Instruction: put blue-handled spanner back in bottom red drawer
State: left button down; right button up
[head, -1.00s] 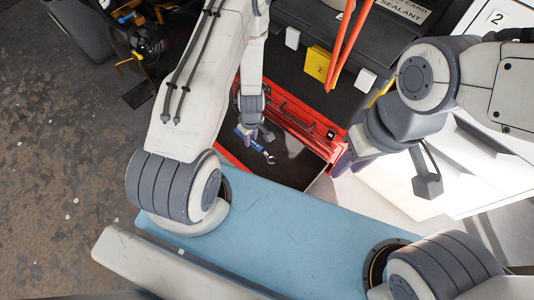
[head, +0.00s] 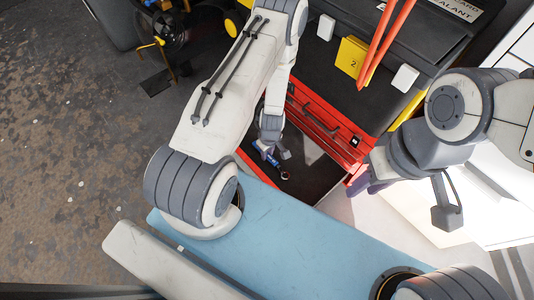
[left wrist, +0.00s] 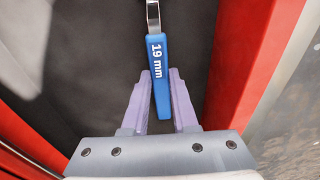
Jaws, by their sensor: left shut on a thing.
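The blue-handled spanner (head: 265,153) is over the dark floor of the open red drawer (head: 258,171), its metal end toward the right in the head view. In the left wrist view, its handle (left wrist: 158,60) reads "19 mm" and lies between the two purple fingers of my left gripper (left wrist: 161,82). My left gripper (head: 273,151) is shut on the handle, inside the drawer's outline. I cannot tell whether the spanner touches the drawer floor. My right gripper (head: 364,184) is right of the drawer, away from the spanner; its fingers are partly hidden.
Red drawer fronts (head: 325,128) of the cabinet rise behind the open drawer. On the dark cabinet top are a yellow box (head: 351,57) marked 2 and orange-red handles (head: 376,45). My blue-topped base is in front. A black-and-yellow machine (head: 165,35) stands at the upper left.

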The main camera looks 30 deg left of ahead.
aim_at(269, 157)
pick_arm(q)
jog(key=shift+f, duration=0.2)
jog(key=c, duration=0.7)
grip_release()
jog(key=shift+r, duration=0.1)
notch_tip(269, 157, up, 11)
jog(key=p, duration=0.7)
jog(key=d+r+m+h, duration=0.1)
jog(key=d+r+m, duration=0.4)
jog(key=d+r, duration=0.4)
jog(key=d+r+m+h, duration=0.1)
jog(key=d+r+m, duration=0.45)
jog(key=r, duration=0.65)
jog(key=s+d+r+m, duration=0.1)
jog(key=s+r+m, duration=0.2)
jog(key=s+r, duration=0.2)
jog(key=s+d+r+m, duration=0.1)
jog(key=s+r+m, duration=0.3)
jog(key=s+r, duration=0.1)
jog(key=s+d+r+m, duration=0.1)
jog(key=s+r+m, duration=0.3)
jog(key=s+r, duration=0.1)
jog(key=shift+s+d+r, duration=0.1)
jog(key=shift+s+d, duration=0.1)
jog(key=shift+s, duration=0.25)
jog(key=shift+s+d+r, duration=0.1)
jog(key=shift+s+d, duration=0.05)
jog(key=shift+s, duration=0.3)
